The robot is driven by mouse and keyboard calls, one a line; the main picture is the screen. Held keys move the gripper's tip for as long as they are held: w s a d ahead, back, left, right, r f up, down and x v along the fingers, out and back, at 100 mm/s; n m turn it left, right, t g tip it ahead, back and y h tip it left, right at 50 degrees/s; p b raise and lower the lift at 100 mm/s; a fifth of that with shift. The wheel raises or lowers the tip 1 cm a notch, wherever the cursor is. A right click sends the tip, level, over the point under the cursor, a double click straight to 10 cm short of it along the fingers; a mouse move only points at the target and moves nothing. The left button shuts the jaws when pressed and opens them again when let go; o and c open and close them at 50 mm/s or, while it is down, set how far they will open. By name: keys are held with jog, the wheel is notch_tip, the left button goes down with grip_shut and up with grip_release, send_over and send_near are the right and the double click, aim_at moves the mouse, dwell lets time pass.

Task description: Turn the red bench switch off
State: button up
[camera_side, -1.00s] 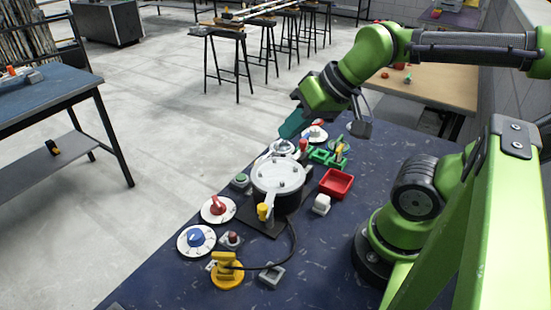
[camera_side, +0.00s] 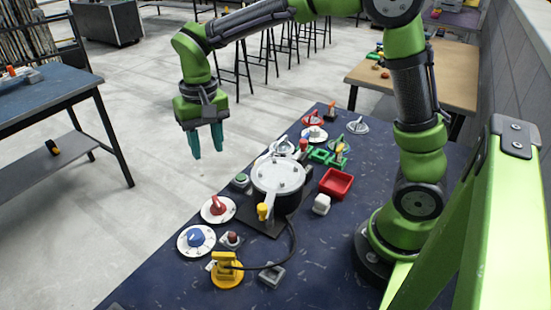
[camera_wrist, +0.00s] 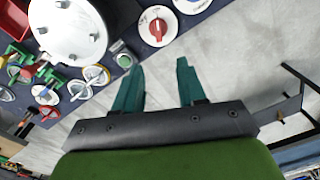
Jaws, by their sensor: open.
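A red knob on a white round dial (camera_side: 217,209) sits on the left edge of the dark blue bench; it also shows in the wrist view (camera_wrist: 156,28). Its red pointer is turned upright in the side view. I cannot tell for sure which one is the red bench switch. My gripper (camera_side: 206,154) points down, open and empty, high and beyond the bench's left edge, apart from everything. Its two teal fingers are spread in the wrist view (camera_wrist: 160,68).
A pot with a pale lid (camera_side: 278,174) stands mid-bench. Open floor lies left.

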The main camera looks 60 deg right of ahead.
aim_at(216, 198)
jog(key=shift+m, duration=0.5)
jog(key=f, duration=1.5)
jog(key=shift+w+d+f, duration=0.1)
jog(key=shift+w+f, duration=0.15)
jog(key=shift+f, duration=0.1)
grip_shut()
